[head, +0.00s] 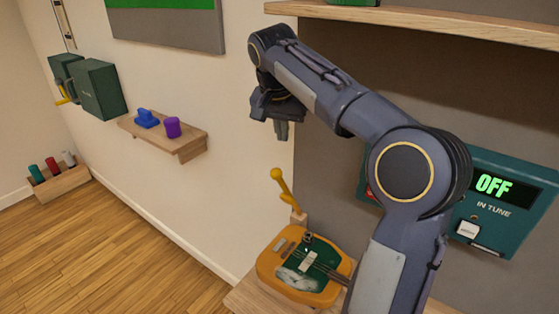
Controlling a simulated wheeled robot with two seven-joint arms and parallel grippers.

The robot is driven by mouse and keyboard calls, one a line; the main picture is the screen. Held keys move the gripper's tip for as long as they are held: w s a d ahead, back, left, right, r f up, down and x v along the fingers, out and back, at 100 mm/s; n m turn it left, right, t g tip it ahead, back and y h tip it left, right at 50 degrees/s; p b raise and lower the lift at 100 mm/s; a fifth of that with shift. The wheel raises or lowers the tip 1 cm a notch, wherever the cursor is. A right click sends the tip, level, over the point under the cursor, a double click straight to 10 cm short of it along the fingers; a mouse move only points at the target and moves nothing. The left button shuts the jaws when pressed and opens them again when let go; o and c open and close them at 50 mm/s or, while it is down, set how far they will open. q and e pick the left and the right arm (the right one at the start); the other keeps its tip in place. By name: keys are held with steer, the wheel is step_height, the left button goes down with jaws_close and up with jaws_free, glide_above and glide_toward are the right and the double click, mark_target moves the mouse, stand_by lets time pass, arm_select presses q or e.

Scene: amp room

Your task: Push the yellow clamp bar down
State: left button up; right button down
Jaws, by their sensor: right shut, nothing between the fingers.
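The yellow clamp bar (284,187) stands raised and tilted, with a round knob at its upper end, behind an orange-yellow device (271,262) on a low wooden surface. The bar's lower end meets a small wooden block (298,216). My right gripper (281,134) is shut and empty. It points down and appears above the bar's knob in the picture, with a visible gap between them. How far apart they are in depth I cannot tell. My left gripper is not in view.
A teal panel (524,219) reading "OFF" is at the right, partly behind my right arm. A wooden shelf (535,32) crosses the top right. A small wall shelf (187,146) holds blue and purple objects. Green boxes (100,90) hang at the left.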

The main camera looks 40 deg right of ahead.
steer(key=f, duration=0.2)
steer(key=a+f, duration=0.1)
steer(key=f, duration=0.1)
steer(key=s+f+p, duration=0.1)
steer(key=f, duration=0.2)
steer(key=shift+a, duration=0.15)
steer(key=shift+a+f, duration=0.1)
steer(key=shift+a, duration=0.05)
